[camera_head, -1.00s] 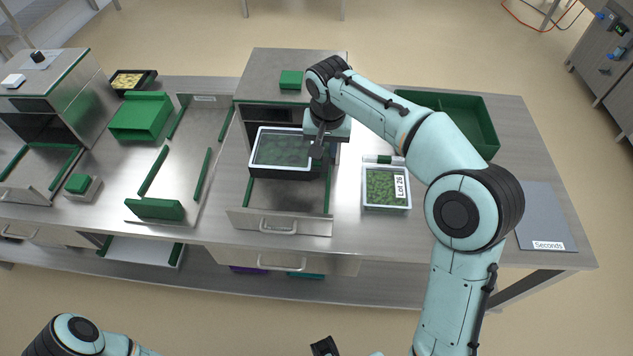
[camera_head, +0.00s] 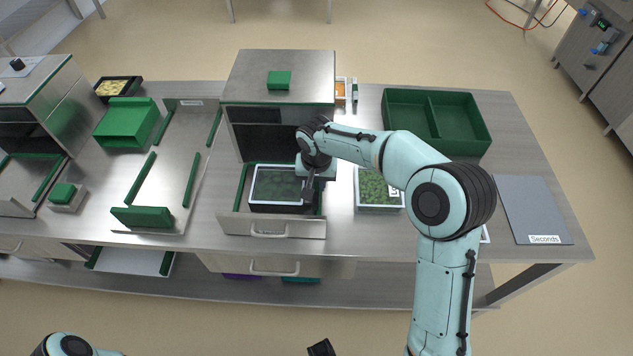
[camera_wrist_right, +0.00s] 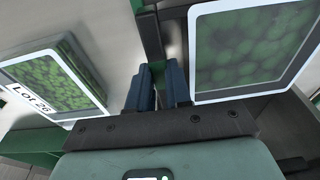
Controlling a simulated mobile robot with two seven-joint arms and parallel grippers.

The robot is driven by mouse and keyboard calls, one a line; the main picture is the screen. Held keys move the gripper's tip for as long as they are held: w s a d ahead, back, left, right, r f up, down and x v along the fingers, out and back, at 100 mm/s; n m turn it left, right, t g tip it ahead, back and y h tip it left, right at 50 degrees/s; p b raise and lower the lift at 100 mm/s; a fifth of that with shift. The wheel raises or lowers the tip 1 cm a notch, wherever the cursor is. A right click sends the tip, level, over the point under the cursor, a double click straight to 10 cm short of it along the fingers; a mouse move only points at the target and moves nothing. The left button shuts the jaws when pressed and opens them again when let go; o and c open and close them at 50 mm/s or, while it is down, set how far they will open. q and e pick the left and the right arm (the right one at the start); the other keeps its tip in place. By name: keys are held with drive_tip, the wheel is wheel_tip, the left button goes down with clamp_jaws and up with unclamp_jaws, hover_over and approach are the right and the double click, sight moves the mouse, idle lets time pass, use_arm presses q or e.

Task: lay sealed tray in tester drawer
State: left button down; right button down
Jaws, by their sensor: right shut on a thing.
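The sealed tray (camera_head: 282,206) is black with a pale film rim and a dark green fill under clear film. It sits level within the outline of the open tester drawer (camera_head: 230,222), near the drawer front; whether it touches the floor is unclear. My right gripper (camera_head: 308,188) is shut on the tray's right side. In the right wrist view the blue fingers (camera_wrist_right: 158,88) are close together beside the sealed tray (camera_wrist_right: 245,50), and the grip itself is partly hidden.
The tester housing (camera_head: 278,68) stands behind the drawer, with a green block on top. A tray labelled Lot 26 (camera_wrist_right: 50,80) lies just right of the gripper. A green divided crate (camera_head: 437,120) and a grey Seconds mat (camera_head: 540,208) are farther right.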

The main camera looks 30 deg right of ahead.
drive_tip(key=c, duration=1.1)
unclamp_jaws()
drive_tip(key=shift+f, duration=0.1)
drive_tip(key=shift+o, duration=0.2)
drive_tip(key=shift+r, duration=0.35)
wheel_tip(320, 180, up, 12)
drive_tip(key=s+p, duration=0.1)
drive_tip(key=shift+s+a+f, duration=0.25)
drive_tip(key=shift+s+a, duration=0.05)
drive_tip(key=shift+a, duration=0.15)
